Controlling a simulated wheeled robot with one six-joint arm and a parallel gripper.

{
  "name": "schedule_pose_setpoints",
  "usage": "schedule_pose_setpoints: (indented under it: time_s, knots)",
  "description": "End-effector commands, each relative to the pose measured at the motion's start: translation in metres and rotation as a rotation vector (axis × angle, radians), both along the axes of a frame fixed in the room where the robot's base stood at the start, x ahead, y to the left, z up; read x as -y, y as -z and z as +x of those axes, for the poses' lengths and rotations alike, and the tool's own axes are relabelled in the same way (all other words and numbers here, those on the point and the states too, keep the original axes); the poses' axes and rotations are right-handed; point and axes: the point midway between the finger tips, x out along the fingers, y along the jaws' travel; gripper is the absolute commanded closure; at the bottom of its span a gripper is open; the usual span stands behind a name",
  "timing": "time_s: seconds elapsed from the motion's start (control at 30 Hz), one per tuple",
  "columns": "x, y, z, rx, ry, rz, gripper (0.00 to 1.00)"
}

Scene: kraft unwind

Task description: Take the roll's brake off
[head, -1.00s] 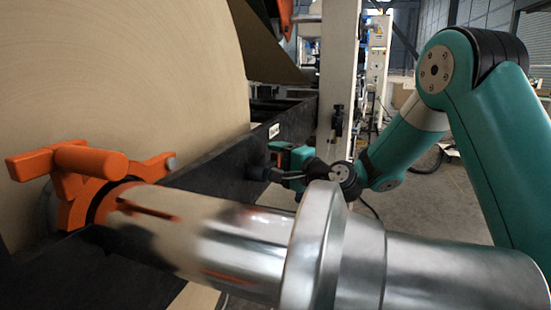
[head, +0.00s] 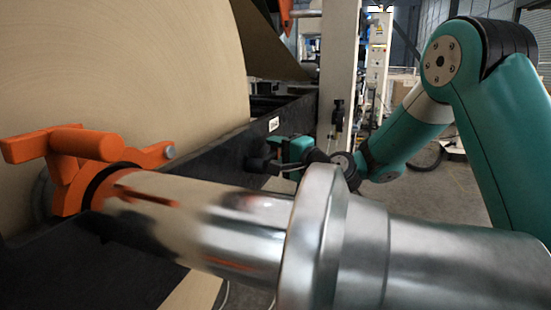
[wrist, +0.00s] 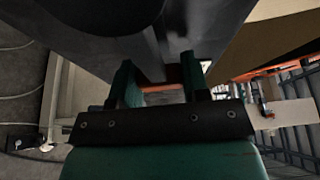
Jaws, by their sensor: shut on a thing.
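The large kraft roll (head: 150,60) fills the left of the head view, with an orange clamp (head: 85,145) around its metal shaft (head: 225,215). My gripper (head: 272,158) is at the dark frame beam (head: 225,150) beside the roll, near a small black fitting (head: 258,160). In the wrist view my gripper (wrist: 160,88) has its two teal fingers either side of an orange piece (wrist: 163,92), which looks like the brake's handle. The gripper is shut on it. The handle's ends are hidden by the fingers and a dark rounded body (wrist: 105,25).
A bright metal flange (head: 320,230) stands in the foreground, in front of my forearm and gripper. A pale upright post (head: 340,70) rises behind the gripper. Open floor (head: 430,195) shows to the right, below my arm.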

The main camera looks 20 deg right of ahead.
Motion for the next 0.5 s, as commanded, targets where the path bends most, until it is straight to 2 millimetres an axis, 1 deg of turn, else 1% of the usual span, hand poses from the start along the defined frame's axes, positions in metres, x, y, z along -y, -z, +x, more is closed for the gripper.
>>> schedule_pose_setpoints:
  time_s: [0.03, 0.17, 0.5]
  knots:
    - [0.0, 0.002, 0.0, 0.026, -0.001, -0.018, 1.0]
    - [-0.001, -0.005, -0.001, 0.105, -0.001, -0.073, 1.0]
    - [-0.006, -0.029, -0.009, 0.364, 0.002, -0.261, 1.0]
